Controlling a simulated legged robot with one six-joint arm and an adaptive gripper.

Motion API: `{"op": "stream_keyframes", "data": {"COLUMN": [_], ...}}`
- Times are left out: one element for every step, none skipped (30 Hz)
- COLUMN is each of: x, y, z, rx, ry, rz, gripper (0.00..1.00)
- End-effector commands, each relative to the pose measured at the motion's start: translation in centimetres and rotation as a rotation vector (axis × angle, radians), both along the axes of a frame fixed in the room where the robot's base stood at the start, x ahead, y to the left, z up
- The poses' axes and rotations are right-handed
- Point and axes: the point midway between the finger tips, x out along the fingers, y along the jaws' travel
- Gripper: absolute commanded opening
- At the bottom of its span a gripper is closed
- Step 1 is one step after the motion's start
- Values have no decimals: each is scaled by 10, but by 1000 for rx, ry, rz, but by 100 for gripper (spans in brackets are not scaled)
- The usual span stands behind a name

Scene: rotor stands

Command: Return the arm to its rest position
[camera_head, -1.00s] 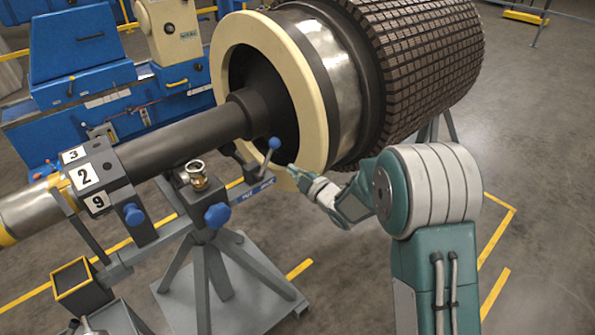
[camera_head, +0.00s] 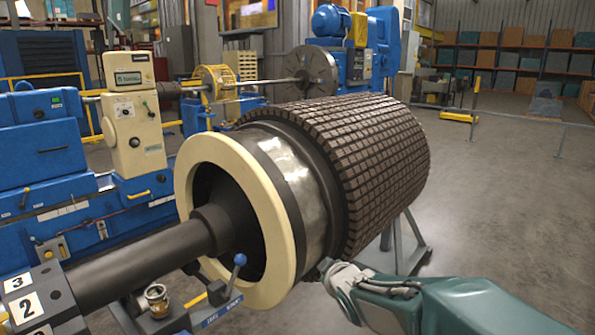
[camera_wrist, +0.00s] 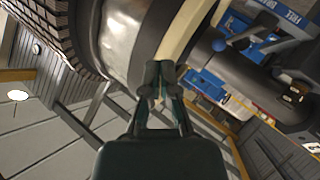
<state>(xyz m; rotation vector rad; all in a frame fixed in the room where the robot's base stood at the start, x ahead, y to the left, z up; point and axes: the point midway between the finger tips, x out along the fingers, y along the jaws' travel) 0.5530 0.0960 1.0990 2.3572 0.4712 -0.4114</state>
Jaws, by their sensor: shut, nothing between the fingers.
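My arm (camera_head: 420,300) reaches in from the lower right of the head view, in front of the rotor's near end. My gripper (camera_wrist: 160,75) shows in the wrist view with its fingers together and nothing between them. In the head view the fingers are not clearly seen. The rotor (camera_head: 385,150) has a dark blocky cylinder, a shiny metal band (camera_head: 295,185) and a cream ring (camera_head: 255,225). The ring and the metal band (camera_wrist: 125,35) lie beyond the fingertips in the wrist view; I cannot tell the gap.
The shaft (camera_head: 130,260) runs left to a block marked 2 (camera_head: 35,303). A blue-knobbed lever (camera_head: 239,260) and a brass fitting (camera_head: 157,298) stand near the ring. Blue machines (camera_head: 50,150) fill the left. Open floor (camera_head: 500,220) lies to the right.

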Motion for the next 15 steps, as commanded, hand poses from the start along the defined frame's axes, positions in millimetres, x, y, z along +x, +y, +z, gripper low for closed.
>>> {"op": "stream_keyframes", "data": {"x": [-15, -23, -36, -46, -56, -70, -81, -92, -107, -119, -131, -148, -160, -173, -190], "y": [-13, -21, -31, -37, -43, -51, -57, -62, -68, -73, -76, -81, -84, -87, -90], "z": [10, 13, 16, 19, 21, 23, 25, 25, 27, 27, 27, 27, 26, 26, 24], "rx": [16, 29, 45, 59, 72, 92, 107, 122, 145, 160, 179, 201, 220, 238, 264], "ry": [31, 56, 90, 115, 141, 175, 201, 227, 261, 288, 314, 349, 375, 402, 439], "rz": [-53, -87, -130, -161, -193, -235, -264, -294, -334, -362, -389, -426, -453, -479, -512], "gripper": [0, 0, 0, 0, 0, 0, 0, 0, 0, 0, 0, 0, 0, 0, 0]}}
